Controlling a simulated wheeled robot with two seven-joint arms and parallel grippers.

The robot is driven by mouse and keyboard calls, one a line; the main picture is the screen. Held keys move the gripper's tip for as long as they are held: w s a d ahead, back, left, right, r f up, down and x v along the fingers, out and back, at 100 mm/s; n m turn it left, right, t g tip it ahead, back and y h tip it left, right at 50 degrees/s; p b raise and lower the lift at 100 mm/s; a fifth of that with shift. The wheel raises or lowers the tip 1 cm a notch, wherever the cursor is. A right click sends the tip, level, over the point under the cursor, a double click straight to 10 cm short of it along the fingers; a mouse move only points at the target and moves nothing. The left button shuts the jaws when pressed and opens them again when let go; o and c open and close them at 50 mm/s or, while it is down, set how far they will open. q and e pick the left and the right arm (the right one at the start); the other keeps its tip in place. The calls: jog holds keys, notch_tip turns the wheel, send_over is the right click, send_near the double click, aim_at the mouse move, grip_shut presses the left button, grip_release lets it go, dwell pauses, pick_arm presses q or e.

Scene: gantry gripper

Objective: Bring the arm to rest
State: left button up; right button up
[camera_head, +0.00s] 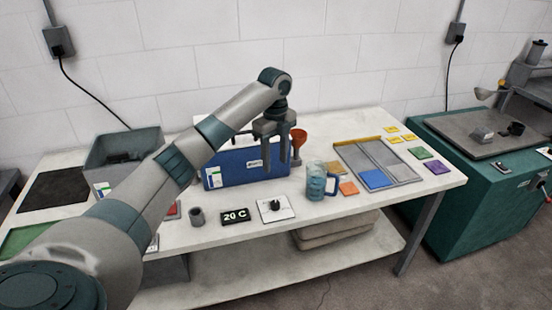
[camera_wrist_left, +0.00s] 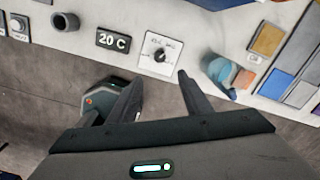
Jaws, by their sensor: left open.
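My left arm reaches in from the left across the head view. Its gripper (camera_head: 279,148) is open and empty, pointing down in front of the blue box (camera_head: 235,168) on the white table (camera_head: 420,195). In the left wrist view the two dark fingers (camera_wrist_left: 158,98) are spread apart with nothing between them. A blue mug (camera_head: 318,183) stands to the right of the gripper, apart from it. It also shows in the left wrist view (camera_wrist_left: 217,70). My right gripper is not in either view.
A dial plate (camera_head: 276,208), a "20 C" display (camera_head: 235,215) and a grey cup (camera_head: 197,217) line the front edge. A tray (camera_head: 400,168) with coloured tiles lies right; a grey bin (camera_head: 125,145) stands back left.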

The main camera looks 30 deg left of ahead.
pick_arm(q)
jog(key=s+d+f+n+t+h, duration=0.1)
jog(key=s+d+f+n, duration=0.2)
jog(key=s+d+f, duration=0.8)
jog(key=s+d+f+n, duration=0.3)
jog(key=s+d+f, duration=0.45)
jog(key=f, duration=0.65)
jog(key=s+d+f+n+t, duration=0.1)
jog(key=s+d+n, duration=0.15)
jog(key=s, duration=0.35)
jog(key=s+d+f+n+t, duration=0.1)
jog(key=s+d+n, duration=0.15)
jog(key=s, duration=0.35)
jog(key=s+a+r+n, duration=0.1)
jog(key=s+a+n, duration=0.1)
jog(key=s+n, duration=0.35)
jog(key=s+a+r+n, duration=0.2)
jog(key=s+n, duration=0.1)
jog(key=s, duration=0.5)
notch_tip(320, 180, down, 28)
jog(key=s+a+f+m+g+y, duration=0.1)
jog(key=s+a+f+g, duration=0.1)
jog(key=s+f, duration=1.6)
jog(key=shift+s+a+f, duration=0.15)
jog(key=shift+s+a, duration=0.15)
